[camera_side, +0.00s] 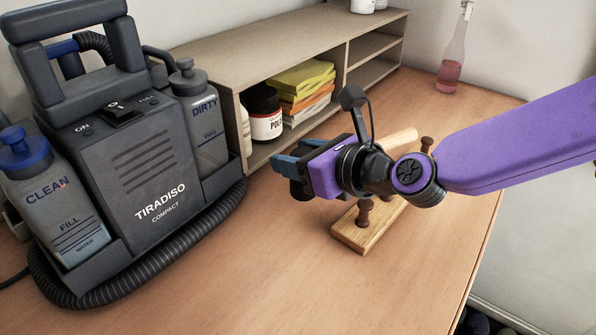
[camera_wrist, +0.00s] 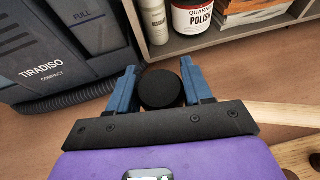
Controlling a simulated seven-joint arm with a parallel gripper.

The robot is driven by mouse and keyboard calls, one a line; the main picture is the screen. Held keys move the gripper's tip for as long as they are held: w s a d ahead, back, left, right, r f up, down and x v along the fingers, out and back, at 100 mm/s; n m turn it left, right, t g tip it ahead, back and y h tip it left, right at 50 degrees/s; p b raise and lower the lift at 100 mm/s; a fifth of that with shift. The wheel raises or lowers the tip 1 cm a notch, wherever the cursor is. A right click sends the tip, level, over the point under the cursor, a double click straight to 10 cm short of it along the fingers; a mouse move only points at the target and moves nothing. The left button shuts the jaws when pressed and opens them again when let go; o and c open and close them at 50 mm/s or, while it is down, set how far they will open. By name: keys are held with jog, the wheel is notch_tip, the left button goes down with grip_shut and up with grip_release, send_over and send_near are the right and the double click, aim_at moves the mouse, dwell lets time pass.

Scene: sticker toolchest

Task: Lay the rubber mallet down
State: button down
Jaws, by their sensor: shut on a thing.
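The rubber mallet has a black head and a pale wooden handle. In the wrist view its round head (camera_wrist: 161,88) sits between my blue fingers, and its handle (camera_wrist: 280,113) runs out to the right. In the side view the handle (camera_side: 402,139) shows behind my wrist, roughly level; the head is mostly hidden by my gripper. My gripper (camera_side: 285,168) is shut on the mallet head, low over the wooden desk; its fingers also show in the wrist view (camera_wrist: 161,82). I cannot tell whether the mallet touches the desk.
A wooden block with brown pegs (camera_side: 350,238) stands under my wrist. A grey cleaning machine (camera_side: 145,170) with a hose fills the left. A shelf unit (camera_side: 230,60) with a polish jar (camera_side: 263,118) and books (camera_side: 302,85) is behind. The front desk (camera_side: 300,285) is clear.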

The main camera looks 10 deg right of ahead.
jog(key=shift+a+f, duration=0.1)
jog(key=shift+f, duration=1.5)
jog(key=shift+f, duration=0.15)
jog(key=shift+c, duration=2.4)
grip_release()
jog(key=shift+f, duration=0.1)
jog(key=shift+r, duration=0.25)
jog(key=v, duration=1.2)
jog(key=shift+w, duration=0.1)
